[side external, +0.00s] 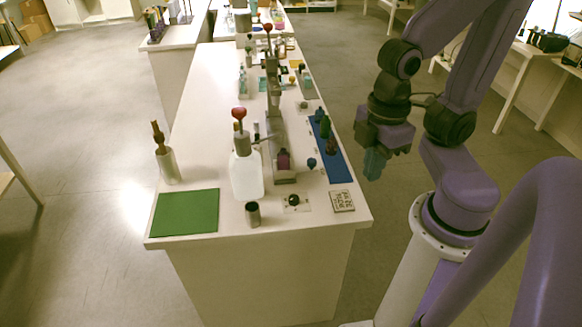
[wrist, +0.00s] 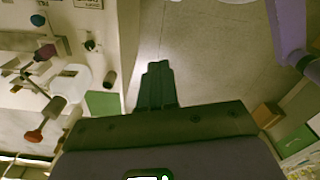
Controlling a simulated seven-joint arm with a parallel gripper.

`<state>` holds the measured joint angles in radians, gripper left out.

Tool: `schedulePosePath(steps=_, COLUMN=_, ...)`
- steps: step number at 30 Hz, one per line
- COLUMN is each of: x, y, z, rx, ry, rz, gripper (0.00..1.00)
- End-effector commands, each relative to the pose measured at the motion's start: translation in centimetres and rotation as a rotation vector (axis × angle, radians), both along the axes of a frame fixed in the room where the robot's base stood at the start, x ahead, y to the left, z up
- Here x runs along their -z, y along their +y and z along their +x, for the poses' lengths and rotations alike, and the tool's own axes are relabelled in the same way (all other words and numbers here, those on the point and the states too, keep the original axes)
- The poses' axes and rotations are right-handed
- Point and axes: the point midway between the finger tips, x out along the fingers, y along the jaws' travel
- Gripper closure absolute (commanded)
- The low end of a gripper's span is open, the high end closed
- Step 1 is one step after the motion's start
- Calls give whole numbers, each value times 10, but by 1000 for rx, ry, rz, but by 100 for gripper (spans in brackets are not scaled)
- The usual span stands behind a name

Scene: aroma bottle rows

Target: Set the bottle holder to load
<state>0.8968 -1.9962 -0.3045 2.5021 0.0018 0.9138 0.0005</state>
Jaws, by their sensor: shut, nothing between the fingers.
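A tall grey metal stand (side external: 277,135) on the bench has a purple bottle or cup (side external: 284,159) at its foot; I take this as the bottle holder. The purple piece also shows in the wrist view (wrist: 45,52). A dark round knob (side external: 293,200) sits on a small white plate in front of the stand, and it shows in the wrist view (wrist: 90,45). Its setting is too small to read. My gripper (side external: 373,165) hangs beyond the bench's right edge, apart from everything. Its fingers (wrist: 158,68) are together and empty, over the floor in the wrist view.
A white bottle (side external: 246,175) with a red-topped lever stands left of the stand. A metal cup (side external: 253,214), green mat (side external: 186,212) and lettered plate (side external: 342,201) lie near the front. Small bottles stand on a blue strip (side external: 336,165) at the right edge.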

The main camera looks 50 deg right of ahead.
Motion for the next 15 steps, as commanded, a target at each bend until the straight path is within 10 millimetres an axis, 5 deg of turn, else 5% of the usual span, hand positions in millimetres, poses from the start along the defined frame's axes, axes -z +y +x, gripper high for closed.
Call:
schedulePosePath(steps=4, x=0, y=0, z=0, rx=0, ry=0, rz=0, gripper=100)
schedulePosePath(steps=10, x=-2, y=4, z=11, rx=34, ry=4, rz=-13, gripper=42)
schedulePosePath(steps=15, x=-7, y=16, z=56, rx=156, ry=25, rz=-55, gripper=42)
